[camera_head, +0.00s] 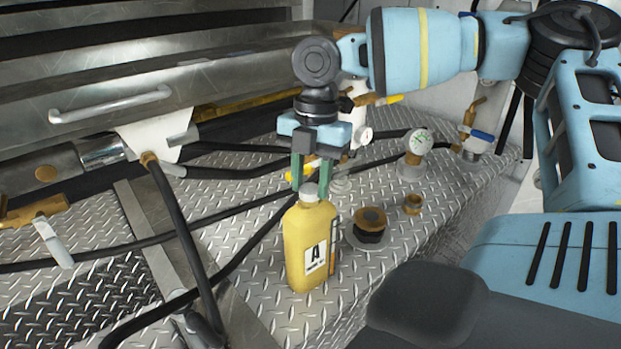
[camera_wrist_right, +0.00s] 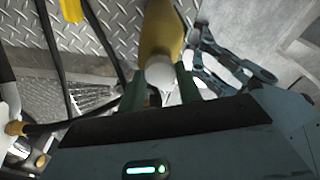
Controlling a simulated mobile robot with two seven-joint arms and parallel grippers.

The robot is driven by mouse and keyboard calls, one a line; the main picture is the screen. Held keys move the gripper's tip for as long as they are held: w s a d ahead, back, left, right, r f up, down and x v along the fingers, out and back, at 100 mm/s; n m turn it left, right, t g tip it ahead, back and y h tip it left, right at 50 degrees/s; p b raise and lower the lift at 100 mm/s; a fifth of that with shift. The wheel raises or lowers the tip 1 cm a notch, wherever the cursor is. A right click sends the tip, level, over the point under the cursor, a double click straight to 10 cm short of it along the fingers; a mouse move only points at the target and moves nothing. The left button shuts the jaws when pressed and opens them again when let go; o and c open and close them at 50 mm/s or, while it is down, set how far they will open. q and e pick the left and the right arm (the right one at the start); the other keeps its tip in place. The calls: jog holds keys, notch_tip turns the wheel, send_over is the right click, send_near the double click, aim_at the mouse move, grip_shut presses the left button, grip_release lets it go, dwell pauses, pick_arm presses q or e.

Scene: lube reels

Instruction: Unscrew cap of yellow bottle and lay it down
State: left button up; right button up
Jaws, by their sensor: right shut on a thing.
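The yellow bottle (camera_head: 309,243) with a white label marked A stands upright on the metal tread plate in the head view. Its pale grey cap (camera_head: 309,191) is on top of the neck. My right gripper (camera_head: 308,180) comes down from above, with its green fingers on either side of the cap, shut on it. In the right wrist view the white cap (camera_wrist_right: 160,74) sits between the two green fingers, with the yellow bottle (camera_wrist_right: 160,32) beyond it. My left gripper is not in view.
Black hoses (camera_head: 180,225) cross the tread plate (camera_head: 265,290) to the left. A drawer handle (camera_head: 110,104) is at upper left.

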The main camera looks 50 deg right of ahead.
jog(key=n, duration=0.4)
jog(key=shift+f+g, duration=0.1)
jog(key=shift+g, duration=0.2)
jog(key=shift+n, duration=0.6)
jog(key=n+h, duration=0.1)
jog(key=n, duration=0.3)
jog(key=shift+a+n+b, duration=0.1)
jog(key=shift+n+b, duration=0.2)
jog(key=shift+b, duration=0.1)
jog(key=shift+n, duration=0.3)
jog(key=shift+f, duration=0.1)
jog(key=n, duration=0.4)
jog(key=shift+a+n+g+h, duration=0.1)
jog(key=shift+n+g+h, duration=0.2)
jog(key=shift+n+h, duration=0.1)
